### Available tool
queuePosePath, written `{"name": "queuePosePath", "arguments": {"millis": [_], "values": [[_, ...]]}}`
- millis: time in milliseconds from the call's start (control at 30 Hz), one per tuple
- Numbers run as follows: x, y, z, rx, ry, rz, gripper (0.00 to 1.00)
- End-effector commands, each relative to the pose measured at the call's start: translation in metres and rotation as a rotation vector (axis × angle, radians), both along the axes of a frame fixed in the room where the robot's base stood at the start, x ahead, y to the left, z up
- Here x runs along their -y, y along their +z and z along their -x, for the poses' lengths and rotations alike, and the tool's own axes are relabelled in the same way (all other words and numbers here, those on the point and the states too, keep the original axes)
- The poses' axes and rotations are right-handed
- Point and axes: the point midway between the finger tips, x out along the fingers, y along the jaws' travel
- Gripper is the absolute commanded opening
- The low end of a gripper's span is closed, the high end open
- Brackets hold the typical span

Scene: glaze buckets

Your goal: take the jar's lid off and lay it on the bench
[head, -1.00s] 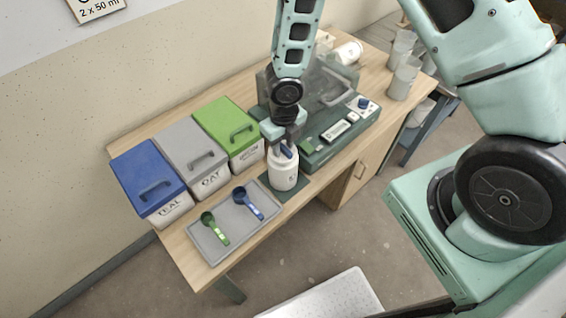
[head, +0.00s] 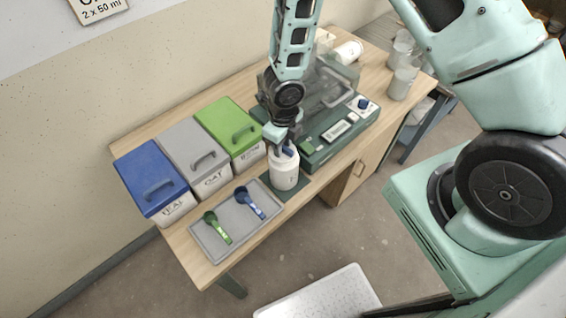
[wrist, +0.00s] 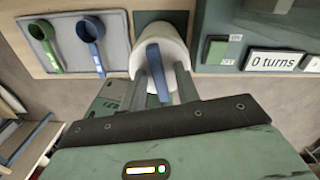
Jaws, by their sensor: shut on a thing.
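The white jar (head: 285,177) stands upright on a dark green mat (head: 299,190) at the bench's front edge. Its lid carries a blue bar handle, which shows in the wrist view (wrist: 157,72). My gripper (head: 284,150) points down at the jar's top and is shut on the lid's handle, with a finger on either side of it in the wrist view (wrist: 160,88). The lid appears seated on the jar; my fingers hide part of its top. The wooden bench (head: 196,262) runs below everything.
A grey tray (head: 216,252) left of the jar holds a green scoop (head: 217,227) and a blue scoop (head: 249,203). Blue-, grey- and green-lidded bins (head: 152,178) stand behind it. A green machine (head: 318,149) is close on the jar's right; its display (wrist: 274,60) reads "0 turns".

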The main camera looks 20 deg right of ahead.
Motion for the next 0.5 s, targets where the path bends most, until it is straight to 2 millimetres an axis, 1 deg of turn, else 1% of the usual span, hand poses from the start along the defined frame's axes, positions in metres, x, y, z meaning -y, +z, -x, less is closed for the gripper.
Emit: {"name": "queuePosePath", "arguments": {"millis": [33,500], "values": [[0.007,-0.002,0.009,-0.022,-0.005,0.015,0.00],[0.003,0.031,0.006,-0.014,-0.005,0.008,0.00]]}}
